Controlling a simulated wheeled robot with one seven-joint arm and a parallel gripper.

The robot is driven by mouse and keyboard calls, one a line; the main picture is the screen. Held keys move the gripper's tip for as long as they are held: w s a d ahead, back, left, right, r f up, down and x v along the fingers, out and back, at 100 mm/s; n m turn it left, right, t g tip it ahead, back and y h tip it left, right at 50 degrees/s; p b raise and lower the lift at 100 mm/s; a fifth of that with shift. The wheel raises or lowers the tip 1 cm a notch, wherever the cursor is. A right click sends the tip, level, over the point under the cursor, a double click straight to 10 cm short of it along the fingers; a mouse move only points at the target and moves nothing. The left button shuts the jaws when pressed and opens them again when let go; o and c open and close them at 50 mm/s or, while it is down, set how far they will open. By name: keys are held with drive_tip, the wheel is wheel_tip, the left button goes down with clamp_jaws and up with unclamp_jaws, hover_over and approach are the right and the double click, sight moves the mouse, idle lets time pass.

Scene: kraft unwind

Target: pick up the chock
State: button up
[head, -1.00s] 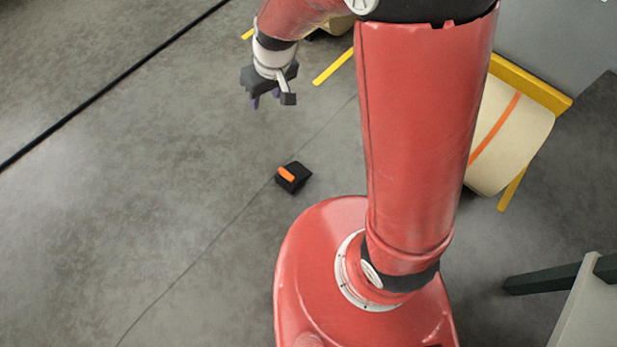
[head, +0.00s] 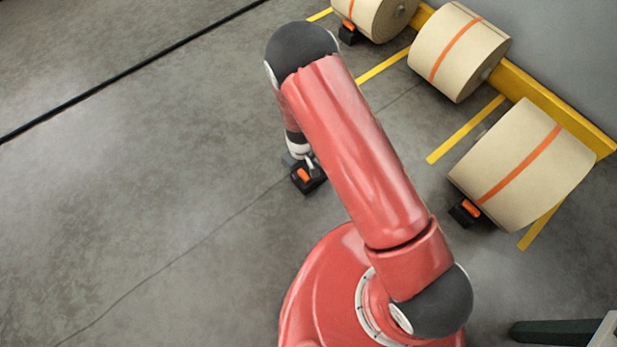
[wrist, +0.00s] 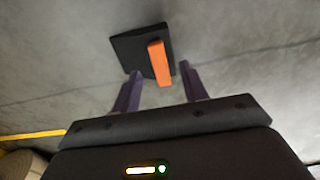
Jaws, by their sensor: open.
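The chock is a small black block with an orange strip; it lies on the grey floor. In the head view the chock (head: 305,178) is at the lower end of my arm, partly covered by my gripper (head: 300,165). In the wrist view the chock (wrist: 131,48) is just beyond my gripper (wrist: 158,80). The two dark purple fingers are apart, and the near end of the orange strip shows between their tips. Nothing is held. I cannot tell whether a finger touches the chock.
Large kraft rolls (head: 522,165), (head: 459,52) and (head: 372,14) stand along a yellow rail (head: 540,95) at the right. Other black-and-orange chocks sit at the near roll (head: 466,212) and the far roll (head: 349,32). The floor at left is clear, apart from a black line (head: 130,71).

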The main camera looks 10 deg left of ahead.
sight(302, 173)
wheel_tip(302, 173, down, 4)
drive_tip(key=shift+f+b, duration=0.25)
drive_tip(key=shift+b, duration=0.1)
drive_tip(key=shift+c, duration=0.3)
clamp_jaws()
